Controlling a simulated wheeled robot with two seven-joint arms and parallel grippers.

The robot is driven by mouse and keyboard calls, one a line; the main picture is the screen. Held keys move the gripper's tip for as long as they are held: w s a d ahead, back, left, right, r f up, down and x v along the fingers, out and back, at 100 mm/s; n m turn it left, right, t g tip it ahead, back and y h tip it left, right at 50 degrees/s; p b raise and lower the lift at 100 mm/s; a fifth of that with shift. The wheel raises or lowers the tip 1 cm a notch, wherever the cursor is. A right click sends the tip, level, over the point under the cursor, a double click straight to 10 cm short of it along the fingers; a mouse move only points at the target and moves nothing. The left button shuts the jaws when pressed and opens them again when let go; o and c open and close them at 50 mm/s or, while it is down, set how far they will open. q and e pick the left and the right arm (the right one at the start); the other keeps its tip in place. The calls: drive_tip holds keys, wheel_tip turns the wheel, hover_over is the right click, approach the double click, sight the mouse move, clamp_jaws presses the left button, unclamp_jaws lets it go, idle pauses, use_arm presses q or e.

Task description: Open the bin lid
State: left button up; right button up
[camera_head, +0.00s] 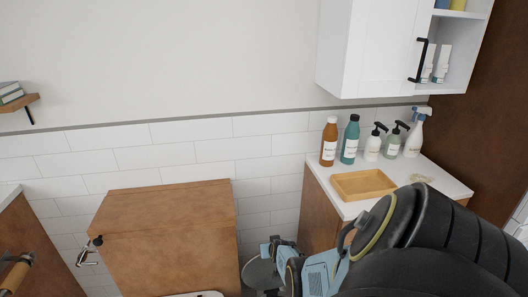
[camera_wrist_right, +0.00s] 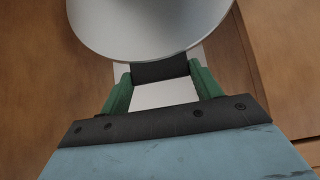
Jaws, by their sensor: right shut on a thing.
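The bin (camera_head: 259,274) stands low in the gap between the wooden cabinets, at the bottom middle of the head view, partly hidden by my right arm. Its smooth grey rounded top (camera_wrist_right: 150,25) fills the upper part of the right wrist view. My right gripper (camera_wrist_right: 160,77) has its two green fingers either side of a black tab (camera_wrist_right: 160,71) at the edge of that grey part, and is shut on it. I cannot tell whether the lid is raised. My left gripper is not in view.
A wooden counter cabinet with a white top (camera_head: 447,182) stands right of the bin, holding several bottles and a wooden tray (camera_head: 362,184). A wooden box-like cabinet (camera_head: 165,245) stands on the left. A white wall cabinet (camera_head: 365,50) hangs above.

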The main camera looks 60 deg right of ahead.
drive_tip(key=shift+w+d+r, duration=0.25)
drive_tip(key=shift+d+r, duration=0.05)
drive_tip(key=shift+d, duration=0.2)
drive_tip(key=o, duration=1.1)
drive_tip(key=shift+o, duration=1.4)
drive_tip(key=shift+a+f, duration=0.15)
drive_tip(key=shift+a, duration=0.1)
